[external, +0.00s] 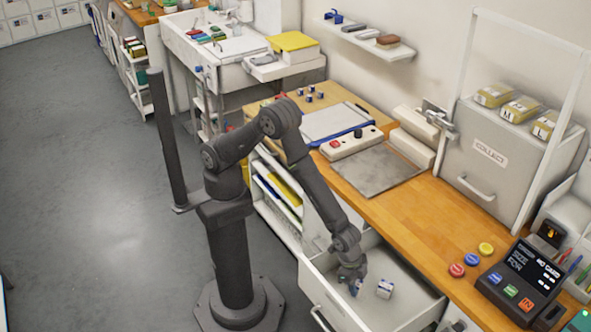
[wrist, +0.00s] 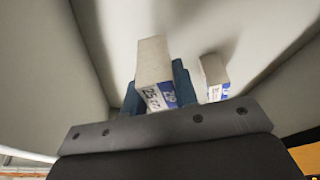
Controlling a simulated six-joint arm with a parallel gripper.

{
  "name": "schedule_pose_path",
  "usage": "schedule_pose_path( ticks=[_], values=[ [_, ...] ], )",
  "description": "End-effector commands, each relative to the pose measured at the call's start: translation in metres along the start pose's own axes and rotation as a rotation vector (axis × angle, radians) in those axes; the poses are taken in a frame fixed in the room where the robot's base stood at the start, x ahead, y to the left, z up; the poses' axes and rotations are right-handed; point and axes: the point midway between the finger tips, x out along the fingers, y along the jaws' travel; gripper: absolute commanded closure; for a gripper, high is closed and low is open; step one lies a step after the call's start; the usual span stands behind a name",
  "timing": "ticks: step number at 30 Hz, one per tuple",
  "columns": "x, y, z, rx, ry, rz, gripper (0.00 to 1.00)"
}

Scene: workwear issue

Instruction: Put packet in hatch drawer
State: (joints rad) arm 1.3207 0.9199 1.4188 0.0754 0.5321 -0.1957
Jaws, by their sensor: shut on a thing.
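My gripper (external: 352,284) is down inside an open white drawer (external: 405,272) below the wooden counter. In the wrist view its blue fingers are shut on a small white-and-blue packet (wrist: 154,62) with a printed label. A second, similar packet (external: 385,288) is in the drawer just right of the gripper; it also shows in the wrist view (wrist: 213,76), apart from the held one. In the external view the held packet is mostly hidden by the gripper. The grey hatch cabinet (external: 470,155) marked COLLECT stands on the counter, its front closed, with a handle (external: 476,189).
Yellow-labelled packs (external: 519,108) lie on the cabinet. Coloured buttons (external: 471,259) and a dark terminal (external: 522,280) are on the counter at right. The drawer walls surround my gripper.

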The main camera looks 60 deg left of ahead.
Motion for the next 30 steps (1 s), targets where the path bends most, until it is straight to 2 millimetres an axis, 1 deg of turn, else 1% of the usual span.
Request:
schedule_pose_path(
  ticks=[7,19,20,21,22,23,30],
  values=[
    [0.031,0.0,0.01,0.0,-0.003,0.0,0.95],
    [0.037,0.0,0.011,0.0,-0.001,0.0,0.95],
    [0.036,0.0,0.01,0.0,0.0,0.001,0.67],
    [0.036,0.0,0.01,0.0,0.0,0.001,0.59],
    [0.036,0.0,0.01,0.0,0.0,0.001,0.54],
    [0.036,0.0,0.01,0.0,0.0,0.001,0.51],
    [0.036,0.0,0.01,0.0,-0.001,0.0,0.51]
  ],
)
